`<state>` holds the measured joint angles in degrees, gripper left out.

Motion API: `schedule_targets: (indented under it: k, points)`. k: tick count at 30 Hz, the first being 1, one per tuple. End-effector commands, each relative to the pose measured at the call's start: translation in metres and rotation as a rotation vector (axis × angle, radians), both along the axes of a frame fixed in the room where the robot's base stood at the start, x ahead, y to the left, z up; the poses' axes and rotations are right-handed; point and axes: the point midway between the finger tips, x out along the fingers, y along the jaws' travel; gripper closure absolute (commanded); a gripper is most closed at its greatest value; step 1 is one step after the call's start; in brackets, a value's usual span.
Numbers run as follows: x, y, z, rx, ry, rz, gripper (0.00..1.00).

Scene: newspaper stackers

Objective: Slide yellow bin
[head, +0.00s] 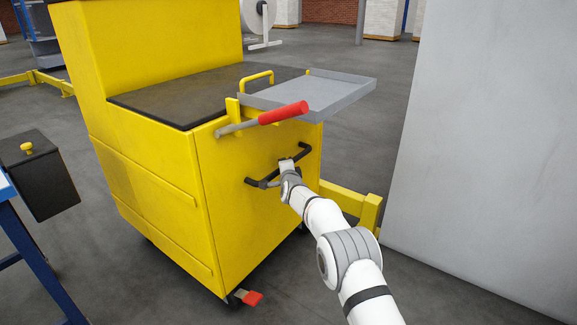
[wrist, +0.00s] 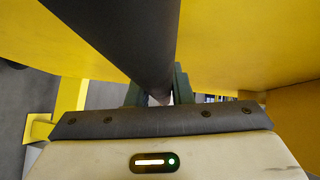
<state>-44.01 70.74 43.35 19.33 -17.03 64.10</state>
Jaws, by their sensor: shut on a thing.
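The yellow bin (head: 255,200) is a large wheeled cart with a dark top and a raised back, standing in the middle left of the head view. A black bar handle (head: 263,183) is fixed to its near side. My gripper (head: 287,167) is at this handle, at the end of my white arm. In the wrist view the dark handle bar (wrist: 130,35) runs between the two fingers of my gripper (wrist: 158,90), which are shut on it. The yellow panel (wrist: 235,45) of the bin fills the background there. The fingertips are partly hidden by the bar.
A grey tray (head: 320,93) and a red-gripped lever (head: 283,113) sit at the bin's top edge. A red pedal (head: 252,298) is by a caster. A yellow floor rail (head: 345,199) and grey wall (head: 490,150) stand right. A black box (head: 40,180) is left.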

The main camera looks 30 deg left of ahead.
Motion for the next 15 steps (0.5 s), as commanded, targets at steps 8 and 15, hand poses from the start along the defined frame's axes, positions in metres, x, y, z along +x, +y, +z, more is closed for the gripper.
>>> schedule_targets:
  k: [8,15]
  points:
    - [-0.0022,0.0025,0.0,0.002,0.002,0.004,0.79]
    - [-0.0002,0.0004,-0.0004,0.001,0.002,0.001,0.59]
